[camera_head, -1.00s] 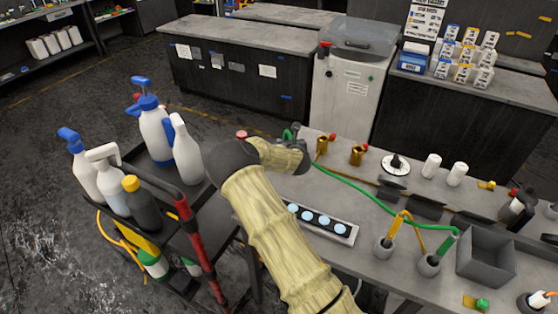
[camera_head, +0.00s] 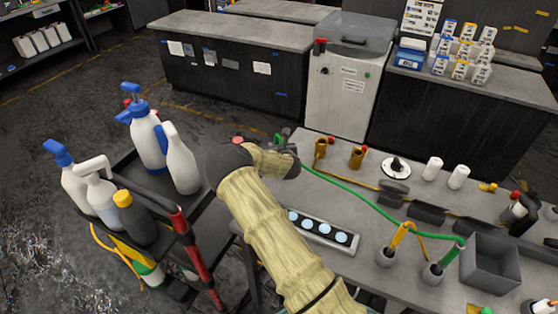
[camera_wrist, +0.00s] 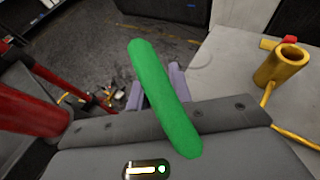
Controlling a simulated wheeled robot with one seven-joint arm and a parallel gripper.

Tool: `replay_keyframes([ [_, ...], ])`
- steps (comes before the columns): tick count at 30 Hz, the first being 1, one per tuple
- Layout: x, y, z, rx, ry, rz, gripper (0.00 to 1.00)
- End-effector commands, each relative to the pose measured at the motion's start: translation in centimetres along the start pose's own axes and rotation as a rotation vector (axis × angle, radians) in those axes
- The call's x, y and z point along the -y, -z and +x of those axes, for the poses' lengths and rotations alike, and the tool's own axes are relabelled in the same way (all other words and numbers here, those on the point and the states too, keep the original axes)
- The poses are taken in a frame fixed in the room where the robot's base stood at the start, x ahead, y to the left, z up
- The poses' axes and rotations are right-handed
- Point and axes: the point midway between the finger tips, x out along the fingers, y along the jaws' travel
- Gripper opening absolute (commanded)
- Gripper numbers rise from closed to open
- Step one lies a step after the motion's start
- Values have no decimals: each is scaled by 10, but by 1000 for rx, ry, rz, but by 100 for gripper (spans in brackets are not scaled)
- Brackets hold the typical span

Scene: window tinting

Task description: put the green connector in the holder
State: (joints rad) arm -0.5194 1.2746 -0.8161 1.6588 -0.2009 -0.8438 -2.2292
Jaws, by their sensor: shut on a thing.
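The green connector (camera_wrist: 165,100) is a thick green rod across the middle of the wrist view, tilted with its lower end to the right. My gripper (camera_wrist: 160,88) is shut on it; the pale purple fingers show on either side. In the head view my gripper (camera_head: 281,140) is partly hidden behind my wrist, near the table's far left corner. A green hose (camera_head: 365,193) runs from it across the table to a grey holder cup (camera_head: 433,272). A yellow connector stands in another grey holder cup (camera_head: 385,256). An empty-looking brass holder (camera_wrist: 282,65) is right of the connector.
Two brass holders (camera_head: 320,148) stand at the far edge of the grey table (camera_head: 330,180). A grey open box (camera_head: 490,264) and a panel with blue discs (camera_head: 325,230) sit nearer. A cart with spray bottles (camera_head: 182,165) and a red bar is close on the left.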

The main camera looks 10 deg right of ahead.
Motion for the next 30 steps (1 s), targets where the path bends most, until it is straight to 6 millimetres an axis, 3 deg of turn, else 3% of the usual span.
replay_keyframes([
  [7, 13, 23, 9, 2, 16, 5, 0],
  [15, 12, 24, 10, 2, 14, 4, 0],
  [24, 10, 55, 22, 1, 11, 4, 0],
  [30, 9, 57, 24, 3, 10, 3, 0],
])
